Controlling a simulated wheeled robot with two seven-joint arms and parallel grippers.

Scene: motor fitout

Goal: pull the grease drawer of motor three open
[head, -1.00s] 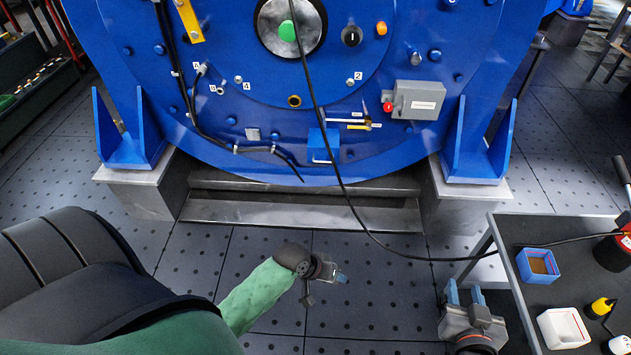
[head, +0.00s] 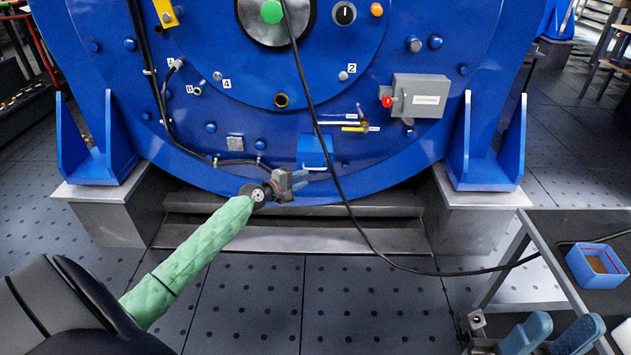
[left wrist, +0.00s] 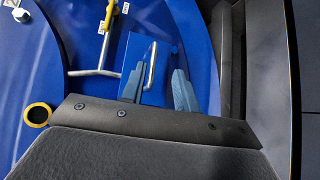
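The grease drawer (head: 312,150) is a small blue box low on the blue motor face, with a pale bar handle on its front. In the left wrist view, the drawer (left wrist: 131,52) and its handle (left wrist: 151,66) show clearly. My left gripper (head: 307,178) is open and empty, just below and left of the drawer. In the left wrist view its two blue-grey fingertips (left wrist: 158,86) lie on either side of the handle's lower end. I cannot tell whether they touch it. My right gripper (head: 552,332) is open and empty at the bottom right, beside the table.
A black cable (head: 345,195) hangs in front of the motor, close to the drawer's right side. A grey switch box (head: 420,96) sits up to the right. A grey table (head: 575,228) with a blue bin (head: 598,266) stands at the right. A steel step (head: 290,234) lies below the motor.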

